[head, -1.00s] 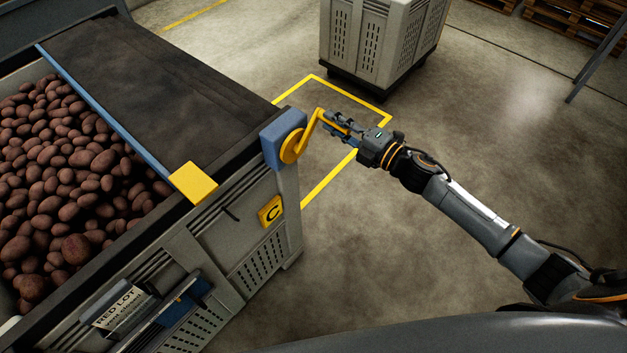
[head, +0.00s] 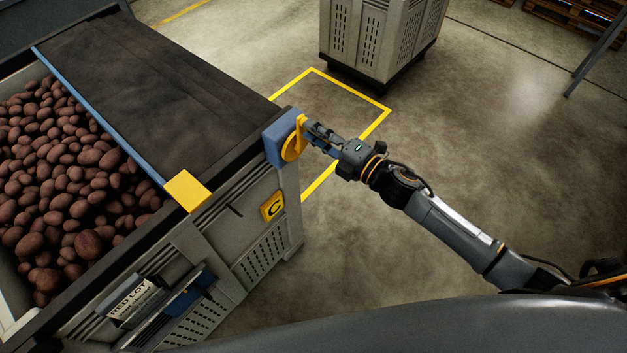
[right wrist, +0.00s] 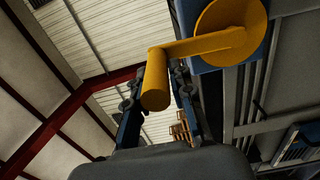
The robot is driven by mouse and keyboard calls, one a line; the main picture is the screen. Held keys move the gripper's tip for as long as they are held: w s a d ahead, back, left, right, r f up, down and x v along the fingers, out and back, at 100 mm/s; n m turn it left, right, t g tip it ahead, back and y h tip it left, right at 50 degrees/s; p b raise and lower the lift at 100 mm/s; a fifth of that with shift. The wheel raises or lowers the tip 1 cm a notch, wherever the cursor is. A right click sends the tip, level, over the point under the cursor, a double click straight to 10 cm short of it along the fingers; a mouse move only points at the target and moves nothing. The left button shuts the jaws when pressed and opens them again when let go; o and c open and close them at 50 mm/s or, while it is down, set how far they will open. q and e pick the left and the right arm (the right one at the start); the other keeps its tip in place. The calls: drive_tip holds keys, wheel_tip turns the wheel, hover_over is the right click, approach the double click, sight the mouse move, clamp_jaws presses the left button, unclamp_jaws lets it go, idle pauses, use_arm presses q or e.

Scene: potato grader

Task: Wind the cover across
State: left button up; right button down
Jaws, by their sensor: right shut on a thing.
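The dark cover (head: 150,85) lies flat over the far part of a grey bin (head: 262,240). Its blue leading edge (head: 95,112) ends at a yellow block (head: 187,190) on the near rim. Dark red potatoes (head: 65,190) lie uncovered left of that edge. A yellow crank (head: 292,148) sits on a blue housing (head: 274,140) at the bin's right corner. My right gripper (head: 314,131) is shut on the crank's handle. In the right wrist view the yellow handle (right wrist: 155,80) stands between the two fingers, its arm leading to a round hub (right wrist: 232,30). My left gripper is out of view.
A yellow plate marked C (head: 272,206) and a "RED LOT" label (head: 133,298) are on the bin's near side. Another grey crate (head: 385,40) stands behind a yellow floor outline (head: 375,122).

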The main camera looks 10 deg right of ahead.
drive_tip(key=shift+s+f, duration=0.1)
drive_tip(key=shift+f, duration=0.2)
